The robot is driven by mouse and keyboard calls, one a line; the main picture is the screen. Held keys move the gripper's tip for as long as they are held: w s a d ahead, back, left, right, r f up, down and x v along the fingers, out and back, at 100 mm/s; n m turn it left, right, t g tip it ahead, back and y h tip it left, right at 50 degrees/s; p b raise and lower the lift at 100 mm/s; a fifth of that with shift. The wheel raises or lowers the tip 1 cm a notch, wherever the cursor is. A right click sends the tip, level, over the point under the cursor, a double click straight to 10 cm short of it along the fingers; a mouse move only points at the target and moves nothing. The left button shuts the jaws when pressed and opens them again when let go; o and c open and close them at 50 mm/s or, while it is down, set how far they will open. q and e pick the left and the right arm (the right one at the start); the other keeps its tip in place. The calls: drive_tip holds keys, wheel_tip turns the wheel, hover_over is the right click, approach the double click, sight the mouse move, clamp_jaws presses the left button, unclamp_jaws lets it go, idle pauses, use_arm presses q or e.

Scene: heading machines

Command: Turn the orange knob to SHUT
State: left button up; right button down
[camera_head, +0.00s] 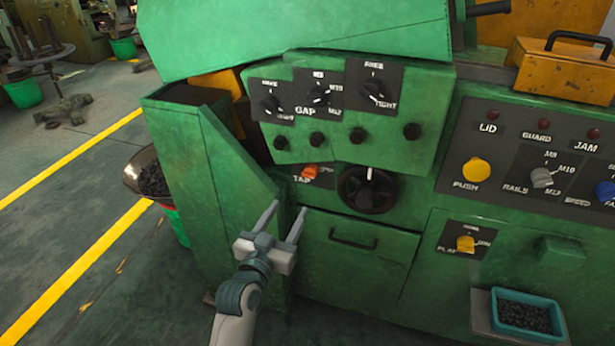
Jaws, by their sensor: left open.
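A small orange knob (311,171) sits on a dark plate marked TAP, on the front of the green machine (345,190). It is left of a black handwheel. The plate's other lettering is too small to read, so I cannot tell which mark the knob points to. My left gripper (288,207) is open and empty, with its two fingers spread and pointing up toward the machine. In the picture it is below and slightly left of the orange knob, apart from it. My right gripper is not in view.
The black handwheel (367,189) is close right of the knob. A drawer with a black handle (353,239) is below. A green side panel (215,170) stands out at left. Yellow knobs (476,169) and a blue bin of dark parts (527,316) are at right.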

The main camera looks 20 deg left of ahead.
sight(308, 175)
use_arm(q)
drive_tip(key=w, duration=1)
drive_tip(key=w+p, duration=0.1)
drive_tip(key=w, duration=0.4)
drive_tip(key=shift+w+d, duration=0.1)
drive_tip(key=shift+d, duration=0.15)
drive_tip(key=c, duration=1)
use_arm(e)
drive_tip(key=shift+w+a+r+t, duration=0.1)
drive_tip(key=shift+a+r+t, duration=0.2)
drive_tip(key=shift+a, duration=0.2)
